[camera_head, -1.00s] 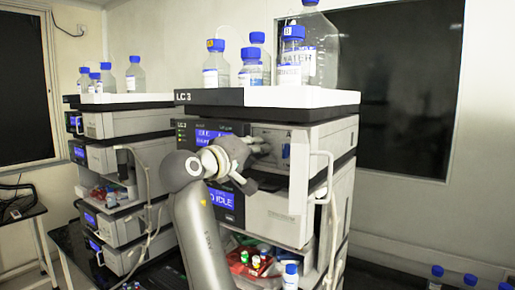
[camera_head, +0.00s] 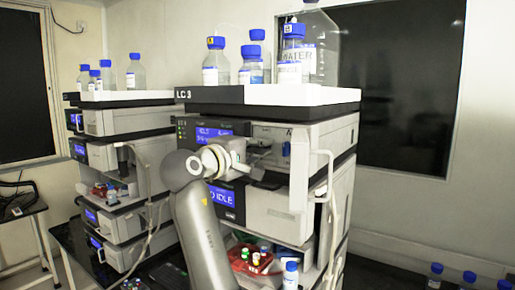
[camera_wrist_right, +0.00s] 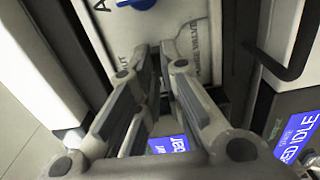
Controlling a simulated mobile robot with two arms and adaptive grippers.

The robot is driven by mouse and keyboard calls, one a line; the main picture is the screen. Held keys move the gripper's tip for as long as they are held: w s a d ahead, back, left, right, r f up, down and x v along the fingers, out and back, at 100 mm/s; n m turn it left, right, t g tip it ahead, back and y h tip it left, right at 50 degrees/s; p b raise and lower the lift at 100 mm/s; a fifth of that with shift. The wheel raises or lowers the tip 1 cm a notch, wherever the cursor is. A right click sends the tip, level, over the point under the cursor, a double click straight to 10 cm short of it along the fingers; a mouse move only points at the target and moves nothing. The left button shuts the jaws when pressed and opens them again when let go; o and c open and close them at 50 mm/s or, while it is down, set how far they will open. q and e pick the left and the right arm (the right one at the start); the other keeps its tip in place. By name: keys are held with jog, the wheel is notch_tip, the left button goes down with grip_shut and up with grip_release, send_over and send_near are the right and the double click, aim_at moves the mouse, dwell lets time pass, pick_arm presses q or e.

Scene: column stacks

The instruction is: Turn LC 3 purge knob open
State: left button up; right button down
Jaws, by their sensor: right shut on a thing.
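The LC 3 stack (camera_head: 215,96) stands in the middle of the head view, with its label on the top tray. My right gripper (camera_head: 262,153) is at the front panel of its upper module (camera_head: 308,134). In the right wrist view the two fingers (camera_wrist_right: 157,52) are close together beside lettering that reads like "purge valve" (camera_wrist_right: 195,50). They are shut on the purge knob, which the fingertips hide, so its turn angle cannot be told. A blue part (camera_wrist_right: 137,4) shows beyond the fingers on the same panel. My left gripper is not in view.
Bottles with blue caps (camera_head: 250,66) stand on top of LC 3. A light tube (camera_head: 329,185) hangs at the stack's right front. A red tray of vials (camera_head: 250,262) is below. A second stack (camera_head: 118,122) stands to the left.

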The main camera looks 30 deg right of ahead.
jog(key=c, duration=1.6)
grip_release()
jog(key=v, duration=1.2)
jog(key=shift+f, duration=0.1)
